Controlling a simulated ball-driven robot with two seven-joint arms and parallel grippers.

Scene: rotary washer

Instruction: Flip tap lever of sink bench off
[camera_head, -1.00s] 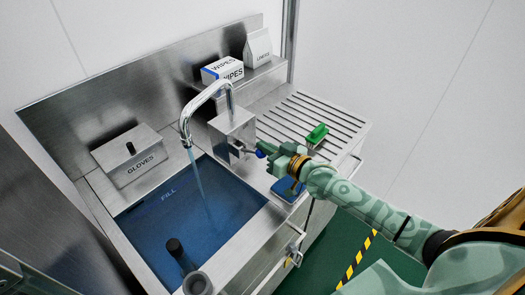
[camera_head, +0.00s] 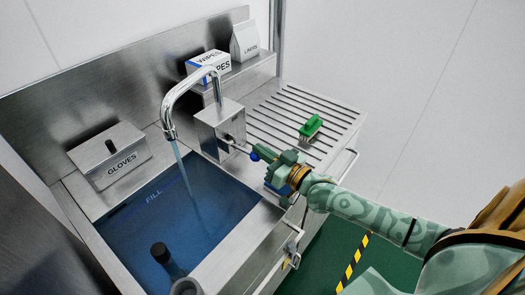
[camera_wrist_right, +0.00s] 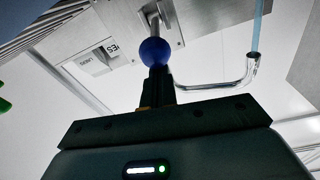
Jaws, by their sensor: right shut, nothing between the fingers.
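The tap lever (camera_head: 238,147) is a thin metal rod with a blue ball end (camera_head: 256,153), sticking out from the steel tap block (camera_head: 218,127). The curved chrome tap (camera_head: 177,92) pours a blue stream of water (camera_head: 183,168) into the basin. My right gripper (camera_head: 269,157) is shut and empty, with its tip right by the blue ball. In the right wrist view the ball (camera_wrist_right: 154,51) sits just beyond the fingertips (camera_wrist_right: 160,74); I cannot tell whether they touch. My left gripper is not in view.
The basin (camera_head: 125,231) holds blue water and a dark upright pipe (camera_head: 160,252). A green brush (camera_head: 311,127) lies on the slatted drainboard (camera_head: 285,112).

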